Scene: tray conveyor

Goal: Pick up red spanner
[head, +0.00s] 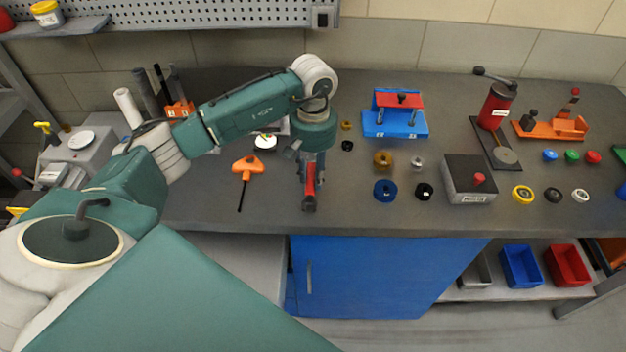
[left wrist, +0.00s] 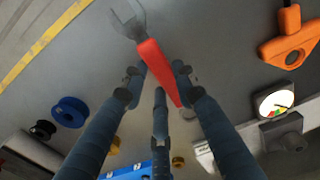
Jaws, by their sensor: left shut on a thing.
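The red spanner (head: 310,181) has a red handle and a grey metal open-ended head. It is in my left gripper (head: 312,172) near the middle of the grey bench. In the left wrist view the spanner (left wrist: 154,58) runs between the fingers of my left gripper (left wrist: 155,78), its grey head pointing to the upper left. The gripper is shut on the handle. In the head view the fingers hide part of the spanner. I cannot tell its exact height over the bench. My right gripper is not in view.
An orange T-handle tool (head: 246,168) lies left of the gripper, with a round dial gauge (head: 265,141) behind it. Blue (head: 385,190) and black (head: 424,191) rings lie to the right. A blue fixture (head: 395,124) stands behind. The bench's front edge is close below the spanner.

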